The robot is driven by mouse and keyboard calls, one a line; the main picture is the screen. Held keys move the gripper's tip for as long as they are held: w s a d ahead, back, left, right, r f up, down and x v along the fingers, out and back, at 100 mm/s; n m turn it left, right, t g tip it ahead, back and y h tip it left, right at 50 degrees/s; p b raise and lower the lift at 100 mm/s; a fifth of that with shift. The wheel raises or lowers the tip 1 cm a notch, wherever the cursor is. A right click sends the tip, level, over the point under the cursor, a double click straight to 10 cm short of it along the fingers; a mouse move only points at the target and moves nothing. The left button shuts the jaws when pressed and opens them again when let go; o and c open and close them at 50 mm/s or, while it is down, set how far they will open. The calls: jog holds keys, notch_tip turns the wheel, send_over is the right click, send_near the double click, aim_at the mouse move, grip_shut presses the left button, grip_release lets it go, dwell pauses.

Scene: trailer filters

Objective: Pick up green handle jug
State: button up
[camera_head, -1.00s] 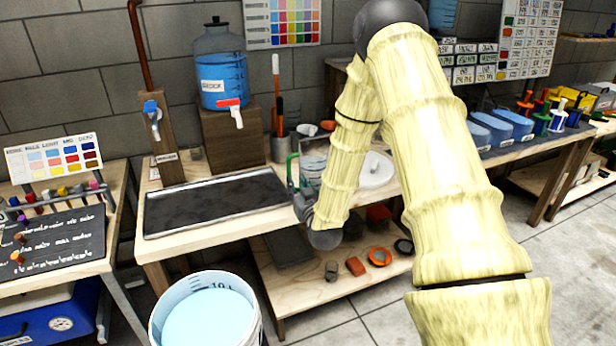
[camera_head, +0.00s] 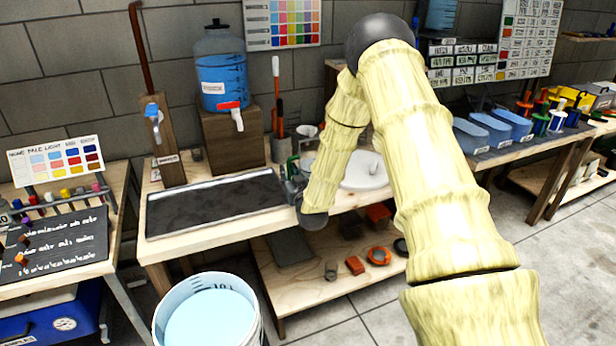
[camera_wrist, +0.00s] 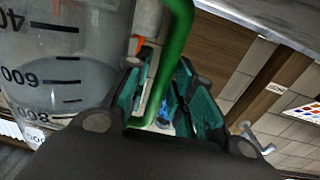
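The jug is clear with black volume marks and fills the left of the wrist view (camera_wrist: 50,55). Its green handle (camera_wrist: 178,40) runs down between my two teal finger pads. My gripper (camera_wrist: 160,78) is around the handle, with gaps showing beside it, so the fingers look open. In the head view the jug (camera_head: 308,160) stands on the wooden bench, partly hidden by my arm. The green handle (camera_head: 292,166) faces left, with my gripper (camera_head: 290,186) at it.
A dark tray (camera_head: 215,205) lies left of the jug. A white round plate (camera_head: 366,172) is behind my arm. A blue water container (camera_head: 221,75) stands on a wooden block. A white bucket (camera_head: 208,318) stands on the floor in front of the bench.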

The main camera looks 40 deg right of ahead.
grip_shut()
